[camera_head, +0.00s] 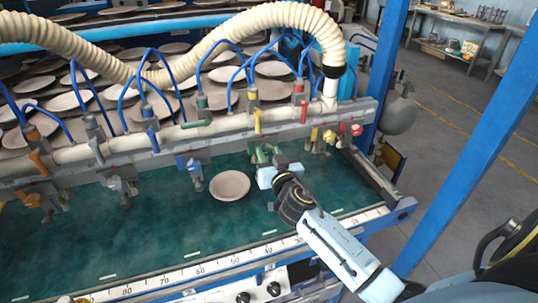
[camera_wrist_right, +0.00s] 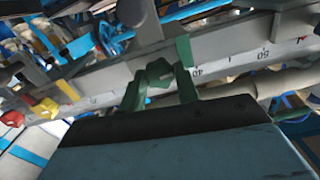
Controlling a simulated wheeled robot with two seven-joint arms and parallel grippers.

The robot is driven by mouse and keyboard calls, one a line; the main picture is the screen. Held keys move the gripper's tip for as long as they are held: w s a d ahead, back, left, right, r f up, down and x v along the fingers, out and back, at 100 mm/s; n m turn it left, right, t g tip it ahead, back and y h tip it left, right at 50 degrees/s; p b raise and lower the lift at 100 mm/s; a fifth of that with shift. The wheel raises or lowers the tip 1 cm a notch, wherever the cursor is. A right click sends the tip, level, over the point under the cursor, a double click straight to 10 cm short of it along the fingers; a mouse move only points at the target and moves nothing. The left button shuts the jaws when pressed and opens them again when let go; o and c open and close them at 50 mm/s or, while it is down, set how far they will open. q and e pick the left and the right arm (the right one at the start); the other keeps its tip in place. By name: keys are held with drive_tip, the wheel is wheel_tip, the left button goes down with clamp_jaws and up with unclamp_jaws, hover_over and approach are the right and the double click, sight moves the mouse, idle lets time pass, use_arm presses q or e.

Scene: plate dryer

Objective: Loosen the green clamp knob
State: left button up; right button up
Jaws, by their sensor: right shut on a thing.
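The green clamp knob (camera_head: 266,152) hangs on the lower side of the long grey rail, right of centre in the head view. In the right wrist view green clamp parts (camera_wrist_right: 158,74) show just beyond the gripper's body. My right gripper (camera_head: 268,170) reaches in from the lower right and is shut on the green clamp knob. Its light blue jaws cover part of the knob, so the exact grip is hidden. My left gripper is not in view.
The grey rail (camera_head: 215,127) carries other coloured clamps: blue (camera_head: 191,165), yellow (camera_head: 329,138) and red (camera_head: 355,129). A round plate (camera_head: 230,186) lies on the green bed left of my gripper. A ribbed hose (camera_head: 255,20) arches above. A blue post (camera_head: 468,150) stands right.

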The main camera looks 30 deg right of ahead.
drive_tip(key=n, duration=1)
drive_tip(key=shift+n, duration=0.4)
drive_tip(key=n+p, duration=0.1)
drive_tip(key=n, duration=0.4)
drive_tip(key=shift+n, duration=0.3)
drive_tip(key=n, duration=0.5)
drive_tip(key=shift+n+p, duration=0.3)
drive_tip(key=shift+p, duration=0.05)
drive_tip(key=o, duration=1)
drive_tip(key=shift+c, duration=0.2)
drive_tip(key=shift+s, duration=0.1)
